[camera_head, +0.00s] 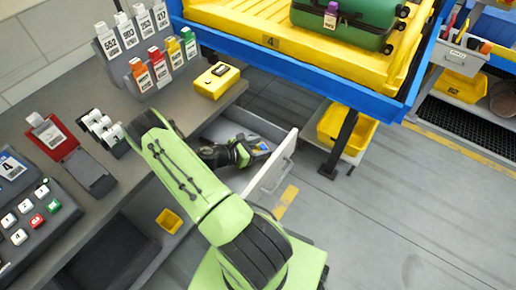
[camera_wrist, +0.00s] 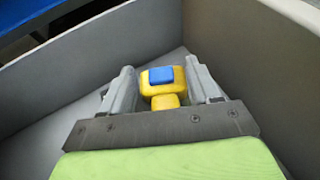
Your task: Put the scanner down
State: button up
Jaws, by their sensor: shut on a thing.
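The scanner (camera_wrist: 163,82), yellow with a blue top, sits between the fingers of my gripper (camera_wrist: 161,78) in the wrist view. My gripper is shut on it. In the head view my gripper (camera_head: 256,150) is inside the open drawer (camera_head: 272,178) under the desk, and only small blue and yellow bits of the scanner show at the fingers. In the wrist view, grey drawer walls (camera_wrist: 265,58) surround the gripper. I cannot tell whether the scanner touches the drawer floor.
A conveyor with a blue edge (camera_head: 290,66) carries a yellow tray (camera_head: 232,18) with a green suitcase (camera_head: 342,25). A yellow bin (camera_head: 347,130) stands below the conveyor.

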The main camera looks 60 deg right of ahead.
jog(key=o, duration=1.2)
jog(key=shift+f, duration=0.1)
jog(key=shift+o, duration=0.2)
jog(key=p+v, duration=0.1)
jog(key=v, duration=0.6)
jog(key=shift+w+a+p, duration=0.15)
jog(key=shift+a+p, duration=0.1)
jog(key=shift+p, duration=0.05)
jog(key=shift+w+a+r, duration=0.15)
jog(key=shift+w+r, duration=0.1)
jog(key=shift+r, duration=0.1)
jog(key=w+a+r+m+t+y, duration=0.3)
jog(key=a+r+m, duration=0.2)
jog(key=a+r, duration=0.25)
jog(key=w+a+r+m+t+y, duration=0.3)
jog(key=a+r+m+y, duration=0.1)
jog(key=a+r, duration=0.4)
jog(key=s+a+r+m+t+y, duration=0.1)
jog(key=s+a+r+t+y, duration=0.1)
jog(key=s+a+r, duration=0.3)
jog(key=s+a+r+m+t+y, duration=0.1)
jog(key=s+a+r+t, duration=0.3)
jog(key=a+r, duration=0.5)
jog(key=shift+s+a+r+m+t+y, duration=0.15)
jog(key=shift+s+a+m+t+y, duration=0.2)
jog(key=shift+s+y, duration=0.45)
